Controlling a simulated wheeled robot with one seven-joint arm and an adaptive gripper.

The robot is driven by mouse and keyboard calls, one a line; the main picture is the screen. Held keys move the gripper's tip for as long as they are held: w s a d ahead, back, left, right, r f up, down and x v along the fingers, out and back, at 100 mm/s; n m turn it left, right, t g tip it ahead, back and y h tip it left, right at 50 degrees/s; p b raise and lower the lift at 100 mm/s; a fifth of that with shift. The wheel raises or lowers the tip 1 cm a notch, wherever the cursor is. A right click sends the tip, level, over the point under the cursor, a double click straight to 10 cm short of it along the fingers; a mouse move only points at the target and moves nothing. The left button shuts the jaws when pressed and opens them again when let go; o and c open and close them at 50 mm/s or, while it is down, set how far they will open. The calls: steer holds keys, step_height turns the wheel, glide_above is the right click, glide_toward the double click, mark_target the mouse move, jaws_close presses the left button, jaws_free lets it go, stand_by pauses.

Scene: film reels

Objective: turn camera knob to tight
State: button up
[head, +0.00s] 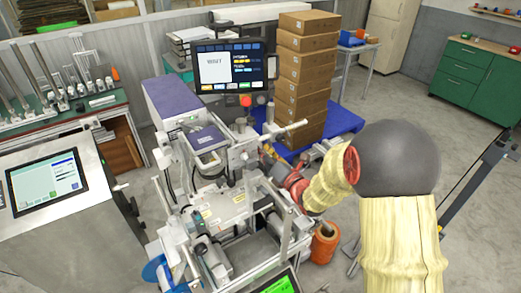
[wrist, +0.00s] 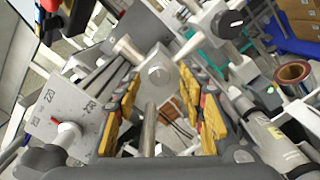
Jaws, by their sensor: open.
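In the wrist view my gripper (wrist: 160,92) is open, with a yellow-padded finger on each side. A black round knob (wrist: 231,22) with a light mark sits on the machine to the upper right, outside the fingers. I cannot tell which of these is the camera knob. In the head view my arm reaches from the right to the right side of the machine (head: 215,215), and my gripper (head: 268,160) is partly hidden among its parts.
A monitor (head: 232,68) stands behind the machine, beside stacked cardboard boxes (head: 303,75) on a blue pallet (head: 345,122). Metal rods and brackets crowd the gripper. A control panel (head: 47,183) is at left.

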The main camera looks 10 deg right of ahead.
steer(key=shift+w+a, duration=0.1)
steer(key=shift+w, duration=0.2)
steer(key=shift+c, duration=0.3)
jaws_close()
